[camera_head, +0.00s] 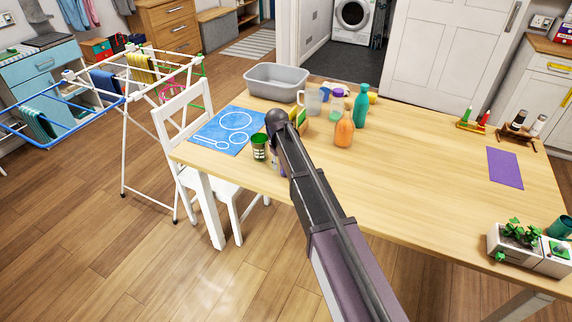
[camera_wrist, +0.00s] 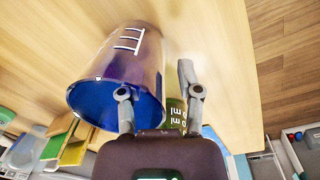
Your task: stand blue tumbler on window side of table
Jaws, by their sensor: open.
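The blue tumbler (camera_wrist: 120,60) is large and see-through in the wrist view, with white marks on its side and its open rim facing the camera. My gripper (camera_wrist: 155,82) is open. One finger overlaps the tumbler's rim and the other is just right of its wall; I cannot tell whether the first finger is inside the mouth. In the head view my arm hides most of the tumbler and the fingers. The wooden table (camera_head: 420,170) fills the middle right of the head view. No window shows, so its window side cannot be told.
A green can (camera_head: 259,147) stands left of my arm, near a blue place mat (camera_head: 215,138). An orange bottle (camera_head: 344,130), teal bottle (camera_head: 360,105), and grey tub (camera_head: 272,90) are close behind. A purple mat (camera_head: 504,168) and planter (camera_head: 510,240) are right. The table's centre is clear.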

